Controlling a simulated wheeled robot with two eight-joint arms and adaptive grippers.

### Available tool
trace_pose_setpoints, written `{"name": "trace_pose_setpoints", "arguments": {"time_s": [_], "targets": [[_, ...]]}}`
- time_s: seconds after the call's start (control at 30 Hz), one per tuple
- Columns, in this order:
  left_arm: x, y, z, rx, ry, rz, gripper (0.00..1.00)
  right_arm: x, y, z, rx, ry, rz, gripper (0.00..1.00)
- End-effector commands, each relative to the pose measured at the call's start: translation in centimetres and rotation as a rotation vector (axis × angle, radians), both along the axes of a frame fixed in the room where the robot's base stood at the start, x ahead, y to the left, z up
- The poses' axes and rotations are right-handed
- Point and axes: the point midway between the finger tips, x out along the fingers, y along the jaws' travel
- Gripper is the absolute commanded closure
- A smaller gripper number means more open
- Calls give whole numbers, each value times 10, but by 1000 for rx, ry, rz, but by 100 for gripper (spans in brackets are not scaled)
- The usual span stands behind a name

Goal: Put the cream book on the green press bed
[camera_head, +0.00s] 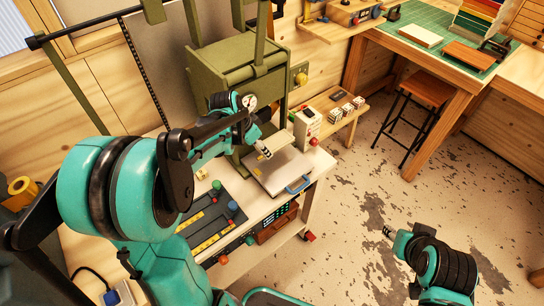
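The green press (235,72) stands at centre left. Under it is a grey plate with a blue handle (285,172), which looks like its bed. A cream-topped book (419,35) lies flat on the green mat at the top right, far from both grippers. My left gripper (265,152) is over the grey plate, beside a pale flat piece (279,141). I cannot tell what this piece is, or whether the gripper holds it. My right gripper (388,232) is at lower right over the floor, away from everything. Its fingers are too small to read.
A brown book (468,55) lies beside the cream one. A stool (429,92) stands under that workbench. A control box (307,125) stands right of the press, and a panel with coloured knobs (212,220) lies in front. The floor at right is open.

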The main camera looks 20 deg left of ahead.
Motion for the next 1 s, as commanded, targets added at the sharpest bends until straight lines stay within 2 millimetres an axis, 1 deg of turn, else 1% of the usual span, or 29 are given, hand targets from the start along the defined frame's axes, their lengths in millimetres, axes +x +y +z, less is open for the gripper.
{"name": "trace_pose_setpoints", "arguments": {"time_s": [0.03, 0.13, 0.2, 0.37, 0.57, 0.63, 0.83, 0.93, 0.97, 1.0], "targets": [[0, 0, -15, 0, 0, -1, 84, 0, 0, -9, 0, 0, 0, 60], [0, 0, -35, 0, 0, -1, 84, 0, 0, -17, 0, 0, 0, 60], [0, 0, -44, 0, 0, -1, 84, 0, 0, -20, 0, 0, 0, 60], [0, -1, -55, 2, 0, -1, 84, 0, 0, -24, 0, 0, 0, 60], [0, -1, -84, 2, 0, -1, 84, 0, 0, -37, 0, 0, 0, 60], [0, -1, -87, 2, 0, -1, 84, 0, 0, -37, 0, 0, 0, 60], [0, -1, -85, 2, 0, -1, 84, 0, 0, -35, 0, 0, 0, 60], [0, -1, -89, 2, 0, -1, 84, 0, 0, -38, 0, 0, 0, 60], [0, -1, -89, 1, 0, 0, 47, 0, 0, -39, 0, 0, 0, 60], [0, -1, -88, 1, 0, 0, 36, 0, 0, -38, 0, 0, 0, 60]]}}
